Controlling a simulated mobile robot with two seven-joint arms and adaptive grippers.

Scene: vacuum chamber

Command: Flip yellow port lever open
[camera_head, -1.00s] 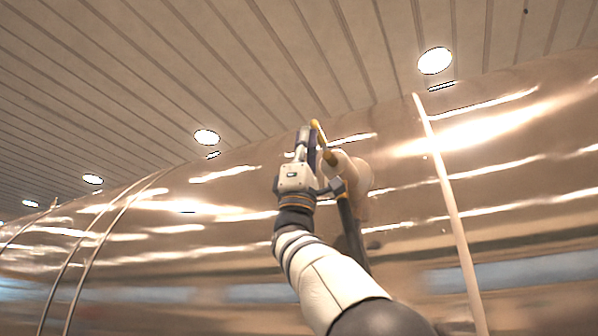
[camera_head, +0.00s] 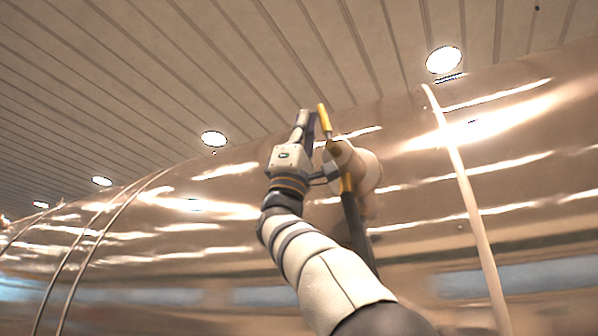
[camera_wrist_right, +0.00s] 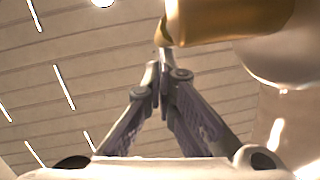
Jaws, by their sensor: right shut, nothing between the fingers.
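The yellow port lever (camera_head: 324,118) stands nearly upright in the head view, in front of the pale round port (camera_head: 366,170) on the curved metal chamber wall. My right gripper (camera_head: 306,116) is shut and empty, pointing up just left of the lever's upper end. In the wrist view, the closed fingertips (camera_wrist_right: 160,72) are below a large yellow piece of the lever (camera_wrist_right: 225,20); I cannot tell whether they touch. My left gripper is not in view.
The shiny chamber wall (camera_head: 230,235) fills the lower half. A pale vertical rib (camera_head: 465,190) runs down it to the right of the port, and thin curved pipes (camera_head: 95,245) run at the left. The space above the gripper is clear up to the slatted ceiling.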

